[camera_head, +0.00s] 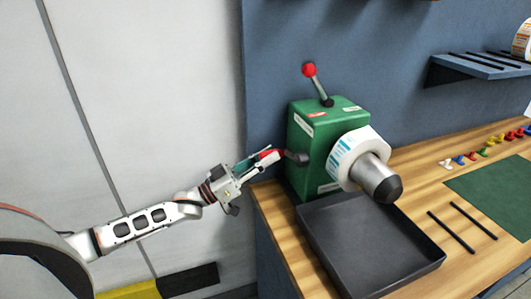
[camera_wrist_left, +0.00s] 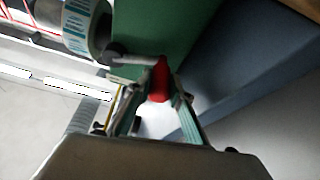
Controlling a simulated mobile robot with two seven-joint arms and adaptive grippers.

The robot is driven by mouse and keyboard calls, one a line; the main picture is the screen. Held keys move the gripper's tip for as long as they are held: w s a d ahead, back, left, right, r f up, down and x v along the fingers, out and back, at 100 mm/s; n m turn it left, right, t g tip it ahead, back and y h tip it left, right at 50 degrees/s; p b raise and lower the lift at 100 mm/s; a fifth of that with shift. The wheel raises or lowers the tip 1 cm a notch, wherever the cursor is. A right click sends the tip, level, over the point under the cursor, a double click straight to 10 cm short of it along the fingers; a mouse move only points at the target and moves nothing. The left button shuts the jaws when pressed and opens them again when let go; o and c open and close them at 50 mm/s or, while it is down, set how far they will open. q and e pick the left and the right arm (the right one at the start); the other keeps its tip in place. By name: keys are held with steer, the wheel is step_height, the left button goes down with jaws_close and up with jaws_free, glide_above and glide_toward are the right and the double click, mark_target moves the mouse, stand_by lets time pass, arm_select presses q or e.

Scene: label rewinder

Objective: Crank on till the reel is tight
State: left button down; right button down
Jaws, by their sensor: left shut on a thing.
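The green label rewinder (camera_head: 308,143) stands at the left end of the wooden bench. A white reel with blue-printed labels (camera_head: 354,157) sits on its grey spindle (camera_head: 377,180); the reel also shows in the left wrist view (camera_wrist_left: 80,22). My left gripper (camera_head: 265,156) is at the rewinder's left side, shut on the red crank handle (camera_wrist_left: 160,80). The grey crank arm (camera_wrist_left: 132,60) runs from the handle toward the green housing. A lever with a red knob (camera_head: 309,70) stands up from the housing top. My right gripper is not seen.
A black tray (camera_head: 370,250) lies in front of the rewinder. Two dark rods (camera_head: 462,228) and a green mat (camera_head: 495,190) lie to its right. Several coloured pegs (camera_head: 482,152) line the back of the bench. A shelf (camera_head: 480,68) hangs on the blue wall.

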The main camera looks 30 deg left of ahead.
arm_select(q)
steer(key=c, duration=2.1)
jaws_free()
steer(key=v, duration=1.2)
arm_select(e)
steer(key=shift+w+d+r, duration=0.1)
